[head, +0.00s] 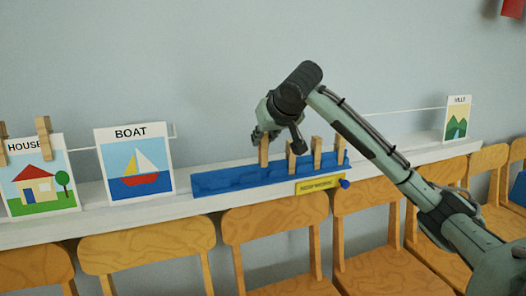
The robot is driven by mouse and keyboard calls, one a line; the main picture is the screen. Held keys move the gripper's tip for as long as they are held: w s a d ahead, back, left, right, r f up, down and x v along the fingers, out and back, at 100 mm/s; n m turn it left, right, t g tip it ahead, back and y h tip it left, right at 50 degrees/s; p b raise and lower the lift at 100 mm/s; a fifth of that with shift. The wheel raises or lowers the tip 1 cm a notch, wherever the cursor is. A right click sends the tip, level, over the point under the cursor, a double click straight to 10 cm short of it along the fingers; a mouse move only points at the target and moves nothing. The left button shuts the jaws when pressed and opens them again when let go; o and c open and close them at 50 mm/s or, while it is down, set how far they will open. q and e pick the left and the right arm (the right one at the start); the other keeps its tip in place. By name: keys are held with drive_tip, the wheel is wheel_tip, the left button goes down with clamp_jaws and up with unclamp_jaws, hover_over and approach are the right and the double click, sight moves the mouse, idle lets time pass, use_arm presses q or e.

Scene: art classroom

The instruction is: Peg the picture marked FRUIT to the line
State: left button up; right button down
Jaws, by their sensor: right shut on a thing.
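No picture marked FRUIT shows in the head view. My right gripper (272,138) reaches down over a blue rack (225,182) on the white ledge. It is shut on the leftmost wooden peg (264,153), which is upright at the rack. Several other pegs (316,152) stand upright in the rack to its right. A thin white line (400,114) runs along the wall behind the arm, partly hidden by it. The HOUSE picture (38,180) at the far left has two pegs at its top edge. My left gripper is not in view.
The BOAT picture (134,164) stands left of the rack, and the HILLS picture (457,120) is at the far right. A yellow label (320,184) is on the ledge's front. Wooden chairs (275,225) line the front of the white ledge (185,208).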

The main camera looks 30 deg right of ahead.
sight(265, 137)
drive_tip(key=shift+r, duration=1.35)
drive_tip(key=shift+s+a+r, duration=0.15)
drive_tip(key=shift+s+a, duration=0.05)
drive_tip(key=shift+s, duration=0.6)
drive_tip(key=shift+s+a+r, duration=0.15)
drive_tip(key=shift+s+r, duration=0.05)
drive_tip(key=shift+s, duration=0.65)
drive_tip(key=shift+s+a+r, duration=0.15)
drive_tip(key=shift+s+a, duration=0.05)
drive_tip(key=shift+s, duration=0.6)
